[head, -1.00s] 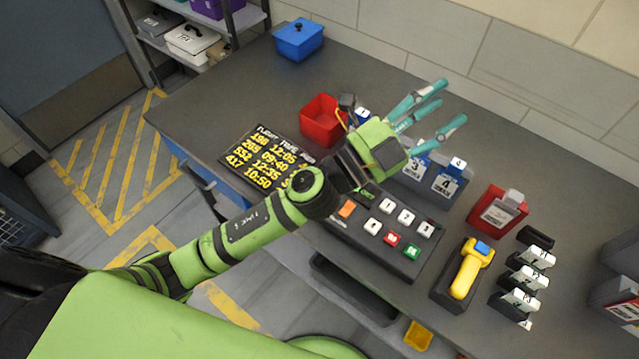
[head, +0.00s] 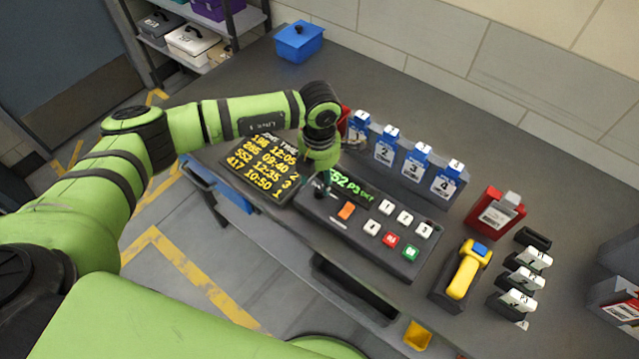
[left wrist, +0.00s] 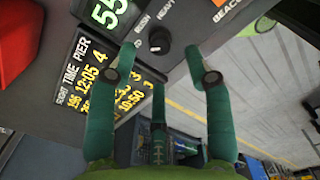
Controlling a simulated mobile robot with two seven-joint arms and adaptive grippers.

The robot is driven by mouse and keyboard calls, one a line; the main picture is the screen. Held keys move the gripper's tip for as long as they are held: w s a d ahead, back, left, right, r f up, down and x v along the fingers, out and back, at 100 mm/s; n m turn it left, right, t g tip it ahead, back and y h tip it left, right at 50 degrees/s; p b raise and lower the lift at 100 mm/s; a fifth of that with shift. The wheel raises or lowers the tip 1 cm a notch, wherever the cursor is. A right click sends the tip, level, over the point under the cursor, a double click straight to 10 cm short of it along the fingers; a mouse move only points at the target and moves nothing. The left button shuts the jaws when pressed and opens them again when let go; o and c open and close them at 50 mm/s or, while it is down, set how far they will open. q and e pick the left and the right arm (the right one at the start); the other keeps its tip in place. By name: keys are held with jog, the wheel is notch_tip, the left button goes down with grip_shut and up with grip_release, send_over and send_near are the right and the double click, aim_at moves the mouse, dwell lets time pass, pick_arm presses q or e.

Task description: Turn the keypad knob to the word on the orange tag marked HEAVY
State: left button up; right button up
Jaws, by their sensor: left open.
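The keypad panel (head: 400,262) lies on the bench with a green-lettered display (head: 350,190). Its black knob (left wrist: 159,40) shows in the left wrist view, with the word HEAVY (left wrist: 168,12) printed beside it and another word, hard to read, to the left. An orange patch (head: 346,210) sits on the panel; part of it shows in the left wrist view by the word BEACON. My left gripper (left wrist: 165,66) is open, its teal fingers pointing toward the knob, which appears just beyond the fingertips.
A flight-time board (head: 262,168) lies close left of the panel. Blue numbered holders (head: 415,165) stand behind it, partly hiding nothing of the keys. A yellow scanner (head: 466,270) and a red box (head: 496,212) stand right.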

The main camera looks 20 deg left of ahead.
aim_at(319, 190)
pick_arm(q)
jog(key=shift+f+p, duration=0.55)
jog(key=shift+f, duration=1.7)
grip_shut()
jog(key=shift+f+m+b, duration=0.2)
jog(key=shift+m+b, duration=0.5)
jog(key=shift+b, duration=0.25)
jog(key=m+b, duration=1.4)
jog(key=b, duration=0.5)
jog(key=shift+m, duration=0.3)
jog(key=shift+r+m+b, duration=0.1)
jog(key=shift+m+b, duration=0.85)
jog(key=shift+m, duration=0.05)
jog(key=shift+d, duration=0.1)
